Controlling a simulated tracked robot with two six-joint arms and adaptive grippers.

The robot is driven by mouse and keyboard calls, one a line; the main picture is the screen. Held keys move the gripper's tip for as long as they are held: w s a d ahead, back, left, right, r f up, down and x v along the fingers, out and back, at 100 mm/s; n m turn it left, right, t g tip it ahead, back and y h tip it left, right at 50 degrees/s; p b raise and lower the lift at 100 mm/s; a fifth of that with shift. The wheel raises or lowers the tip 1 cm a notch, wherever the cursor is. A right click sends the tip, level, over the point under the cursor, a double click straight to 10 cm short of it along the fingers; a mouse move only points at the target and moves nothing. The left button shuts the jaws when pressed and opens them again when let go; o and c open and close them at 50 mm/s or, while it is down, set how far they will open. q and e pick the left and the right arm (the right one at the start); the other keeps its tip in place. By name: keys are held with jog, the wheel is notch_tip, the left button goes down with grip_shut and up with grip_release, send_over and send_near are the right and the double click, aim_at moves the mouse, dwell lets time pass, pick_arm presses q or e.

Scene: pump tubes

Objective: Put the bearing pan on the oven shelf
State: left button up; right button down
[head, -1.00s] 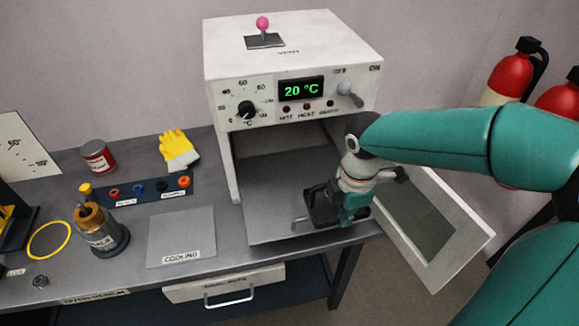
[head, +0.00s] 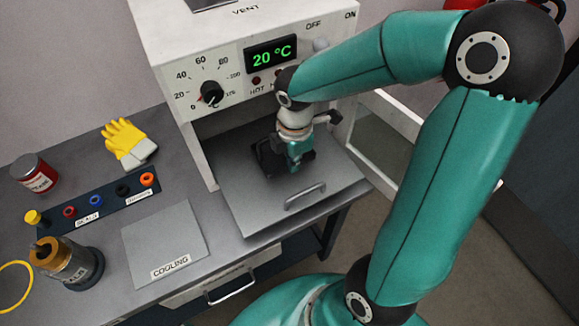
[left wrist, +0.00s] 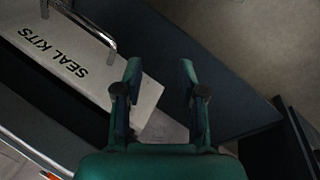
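The oven shelf (head: 257,208) is a flat grey plate with a bar handle (head: 305,196), sticking out of the open oven front (head: 205,100). My right gripper (head: 288,165) points down over the shelf, behind the handle. A dark shape (head: 266,158) shows at its fingers; I cannot tell whether this is gripper parts or the bearing pan, and no pan shows clearly elsewhere. The right fingertips are hidden by the wrist. My left gripper (left wrist: 161,72) is open and empty in the left wrist view, near the drawer marked SEAL KITS (left wrist: 60,45).
The oven door (head: 385,130) hangs open at the right. Left of the shelf lie a COOLING plate (head: 160,238), a rack of coloured rings (head: 98,203), yellow gloves (head: 125,140), a red can (head: 35,175) and a brass-topped cylinder (head: 68,262).

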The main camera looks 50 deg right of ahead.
aim_at(293, 180)
jog(key=shift+f, duration=2.25)
jog(key=shift+a, duration=0.1)
jog(key=shift+b, duration=0.3)
jog(key=c, duration=1.3)
grip_release()
jog(key=shift+s+f, duration=0.1)
